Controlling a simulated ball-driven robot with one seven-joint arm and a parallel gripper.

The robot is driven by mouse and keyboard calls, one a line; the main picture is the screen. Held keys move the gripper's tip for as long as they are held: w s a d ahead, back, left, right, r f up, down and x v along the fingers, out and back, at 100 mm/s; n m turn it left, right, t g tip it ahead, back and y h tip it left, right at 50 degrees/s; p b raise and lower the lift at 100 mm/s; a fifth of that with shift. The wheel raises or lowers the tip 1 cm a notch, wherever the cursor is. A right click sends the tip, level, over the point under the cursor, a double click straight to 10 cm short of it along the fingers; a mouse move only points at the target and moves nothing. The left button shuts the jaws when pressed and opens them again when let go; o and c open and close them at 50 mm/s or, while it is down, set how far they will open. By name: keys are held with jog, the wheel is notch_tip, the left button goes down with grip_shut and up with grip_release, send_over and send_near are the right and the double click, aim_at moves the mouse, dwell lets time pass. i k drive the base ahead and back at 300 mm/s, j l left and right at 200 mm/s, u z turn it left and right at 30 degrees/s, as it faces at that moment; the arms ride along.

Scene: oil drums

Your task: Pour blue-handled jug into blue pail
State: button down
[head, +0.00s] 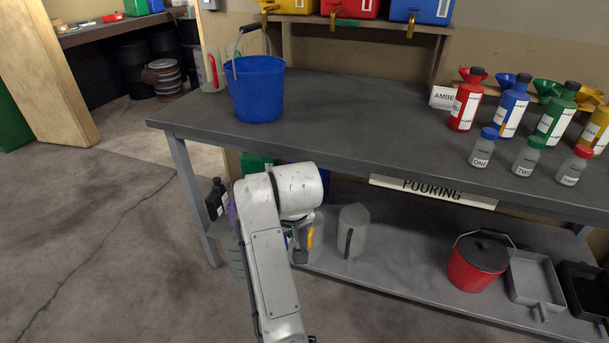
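The blue pail (257,92) stands upright on the left end of the grey workbench, with its handle raised. I cannot clearly make out a blue-handled jug. A small bit of blue shows beside my arm on the lower shelf, but my arm hides most of what is there. My gripper (300,256) shows only as a dark part below my white wrist, in front of the lower shelf and below the bench top. I cannot see its fingers well enough to tell whether it is open or holds anything.
A clear jug with a black handle (353,230) and one with a yellow handle (312,236) stand on the lower shelf. A red-handled jug (212,68) is beside the pail. Bottles (466,100) crowd the bench's right.

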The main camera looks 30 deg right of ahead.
aim_at(256, 82)
jog(key=i+u, duration=0.1)
jog(key=u, duration=0.25)
jog(key=i+l+u, duration=0.1)
jog(key=u, duration=0.25)
jog(key=i+l+u, duration=0.25)
jog(key=l, duration=0.4)
jog(key=i+l+u, duration=0.1)
jog(key=i+l, duration=0.2)
jog(key=i+l+u, duration=0.15)
jog(key=l, duration=0.25)
jog(key=i+l, duration=0.1)
jog(key=l, duration=0.15)
jog(key=i+l, duration=0.1)
jog(key=l, duration=0.1)
